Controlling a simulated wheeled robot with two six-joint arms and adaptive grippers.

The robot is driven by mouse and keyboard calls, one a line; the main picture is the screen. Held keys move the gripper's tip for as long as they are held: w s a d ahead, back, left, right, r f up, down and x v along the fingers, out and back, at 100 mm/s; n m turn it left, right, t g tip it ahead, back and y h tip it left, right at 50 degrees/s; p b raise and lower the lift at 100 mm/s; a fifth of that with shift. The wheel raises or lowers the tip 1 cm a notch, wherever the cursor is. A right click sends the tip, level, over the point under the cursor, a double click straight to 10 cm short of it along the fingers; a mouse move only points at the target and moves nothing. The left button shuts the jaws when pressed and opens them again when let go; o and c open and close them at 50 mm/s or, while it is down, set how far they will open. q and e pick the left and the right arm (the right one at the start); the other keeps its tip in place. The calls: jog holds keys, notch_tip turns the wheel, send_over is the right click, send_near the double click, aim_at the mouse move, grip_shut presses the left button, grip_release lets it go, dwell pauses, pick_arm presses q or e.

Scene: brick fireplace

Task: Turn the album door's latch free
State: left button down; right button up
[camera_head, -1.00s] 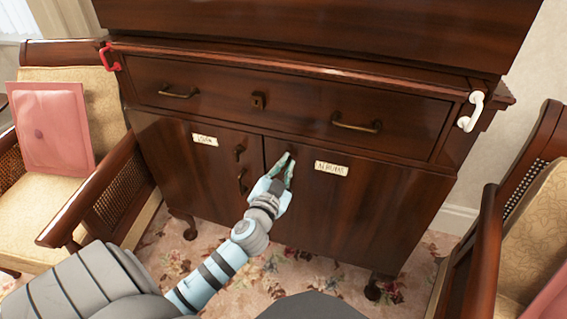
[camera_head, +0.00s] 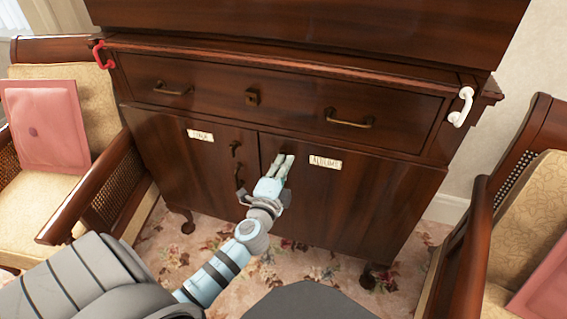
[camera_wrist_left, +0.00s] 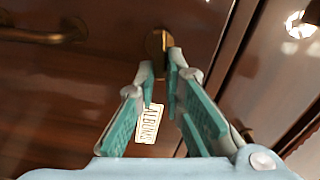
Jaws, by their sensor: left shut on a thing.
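The album door (camera_head: 345,205) is the right-hand cupboard door, with a pale label (camera_head: 325,162) reading "ALBUMS". My left gripper (camera_head: 285,157) is at this door's upper left edge, left of the label. In the left wrist view, a brass latch (camera_wrist_left: 157,42) stands just beyond the fingertips. My left gripper, seen there too (camera_wrist_left: 165,68), has its tips closed on the latch's projecting part, with the fingers spread wider further back. In the head view the gripper hides the latch. The door is shut. My right gripper is out of view.
The left door (camera_head: 190,170) has its own latch (camera_head: 235,147) and handle (camera_head: 240,177). A wide drawer (camera_head: 220,105) with two brass pulls lies above. Armchairs stand close on the left (camera_head: 75,180) and right (camera_head: 520,200).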

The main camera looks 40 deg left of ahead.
pick_arm(q)
jog(key=shift+f+m, duration=0.2)
jog(key=shift+m, duration=0.9)
jog(key=c, duration=1.7)
grip_release()
jog(key=v, duration=1.2)
jog(key=shift+d, duration=0.1)
